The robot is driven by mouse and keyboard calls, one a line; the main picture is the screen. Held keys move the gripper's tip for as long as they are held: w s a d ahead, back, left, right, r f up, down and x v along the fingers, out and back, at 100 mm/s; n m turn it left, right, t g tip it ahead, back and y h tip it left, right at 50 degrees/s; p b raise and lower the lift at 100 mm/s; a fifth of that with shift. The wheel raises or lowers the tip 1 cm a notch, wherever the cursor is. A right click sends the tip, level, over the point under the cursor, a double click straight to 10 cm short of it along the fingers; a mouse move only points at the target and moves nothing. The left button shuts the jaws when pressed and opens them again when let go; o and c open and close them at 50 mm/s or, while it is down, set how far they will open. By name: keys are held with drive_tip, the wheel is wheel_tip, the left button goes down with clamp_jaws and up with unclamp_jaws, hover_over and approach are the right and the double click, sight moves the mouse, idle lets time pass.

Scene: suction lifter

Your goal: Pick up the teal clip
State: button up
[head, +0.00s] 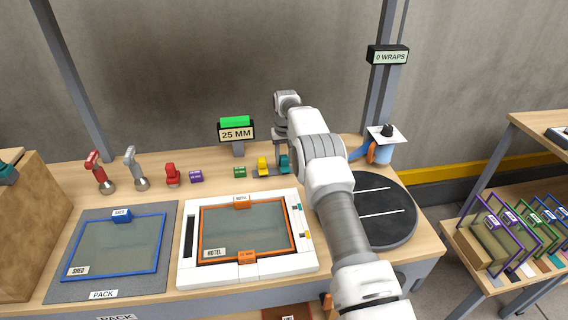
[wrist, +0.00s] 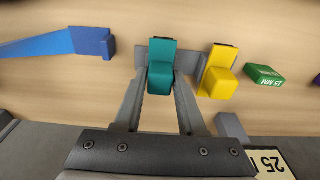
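The teal clip (wrist: 161,66) sits on a grey holder beside the yellow clip (wrist: 217,82); in the head view the teal clip (head: 284,162) shows just below my gripper (head: 283,147). In the wrist view the two fingers of my gripper (wrist: 161,85) reach down on either side of the teal clip, with its block between the tips. There is little or no gap at its sides, and I cannot tell whether the fingers press on it. The clip still looks level with the yellow one.
A green block (head: 240,172), a purple block (head: 196,176) and a red tool (head: 172,174) stand to the left. The 25 MM sign (head: 236,133) stands behind. A blue arm-like part (wrist: 92,42) lies near the teal clip. A white-framed tray (head: 190,262) lies in front.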

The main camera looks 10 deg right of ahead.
clamp_jaws()
